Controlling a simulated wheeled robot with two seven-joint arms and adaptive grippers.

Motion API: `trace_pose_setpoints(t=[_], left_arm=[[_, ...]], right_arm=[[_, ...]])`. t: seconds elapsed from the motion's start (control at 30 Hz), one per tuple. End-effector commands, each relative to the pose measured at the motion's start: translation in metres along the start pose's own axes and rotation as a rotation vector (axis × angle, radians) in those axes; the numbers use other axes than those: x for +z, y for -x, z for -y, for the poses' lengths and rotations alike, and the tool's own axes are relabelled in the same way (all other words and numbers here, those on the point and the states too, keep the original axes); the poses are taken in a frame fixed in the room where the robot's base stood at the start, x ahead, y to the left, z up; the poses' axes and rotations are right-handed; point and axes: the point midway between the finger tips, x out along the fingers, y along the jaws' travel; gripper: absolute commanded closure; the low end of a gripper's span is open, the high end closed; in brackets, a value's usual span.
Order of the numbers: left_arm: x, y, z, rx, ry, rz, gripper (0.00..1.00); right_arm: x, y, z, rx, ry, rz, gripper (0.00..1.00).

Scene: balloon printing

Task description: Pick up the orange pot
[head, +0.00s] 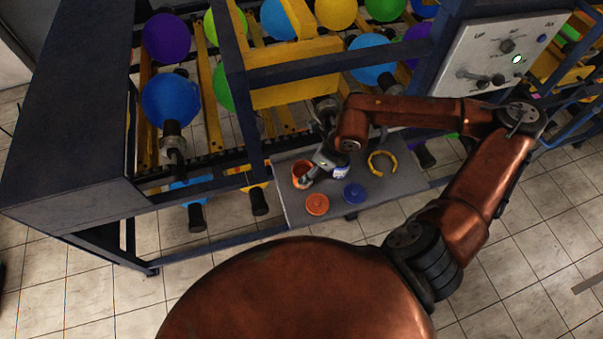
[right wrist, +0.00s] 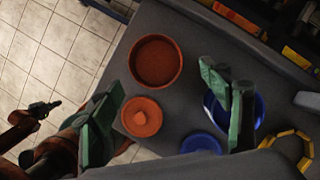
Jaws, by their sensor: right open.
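The orange pot (head: 302,174) stands open at the left end of the grey shelf, and the right wrist view shows its open top (right wrist: 155,62). My right gripper (head: 313,173) is above the shelf, close to the pot's right side in the head view. Its two green fingers (right wrist: 160,98) are spread wide and empty in the right wrist view, with the pot's rim beyond them. A small dark shape that looks like my left gripper (right wrist: 42,108) shows at the far left of that view. Its jaws are too small to judge.
An orange lid (head: 317,205) and a blue lid (head: 355,193) lie on the grey shelf (head: 383,200). A blue pot (right wrist: 208,104) is partly behind a finger. A yellow ring (head: 382,163) lies at right. The machine frame with balloons (head: 170,100) rises behind.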

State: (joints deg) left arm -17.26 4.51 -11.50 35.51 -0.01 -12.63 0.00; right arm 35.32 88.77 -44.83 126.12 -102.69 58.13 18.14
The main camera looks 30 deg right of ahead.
Motion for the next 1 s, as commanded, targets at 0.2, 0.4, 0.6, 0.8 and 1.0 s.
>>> trace_pose_setpoints(t=[0.2, 0.4, 0.6, 0.8, 1.0], left_arm=[[0.002, 0.007, 0.001, 0.000, 0.002, 0.002, 1.00], [-0.001, 0.019, 0.001, -0.001, 0.002, 0.001, 1.00], [-0.002, 0.021, 0.002, -0.002, 0.002, 0.000, 1.00], [-0.004, 0.020, 0.002, -0.002, 0.001, -0.003, 1.00], [-0.004, 0.020, 0.002, -0.002, 0.001, -0.004, 1.00]], right_arm=[[0.003, -0.022, -0.003, 0.006, 0.002, 0.003, 0.29], [0.004, -0.050, -0.003, 0.008, 0.000, 0.002, 0.29], [0.002, -0.068, -0.002, 0.005, -0.002, 0.002, 0.29], [0.002, -0.069, -0.002, 0.005, -0.002, 0.002, 0.29], [0.002, -0.069, -0.002, 0.005, -0.002, 0.003, 0.42]])
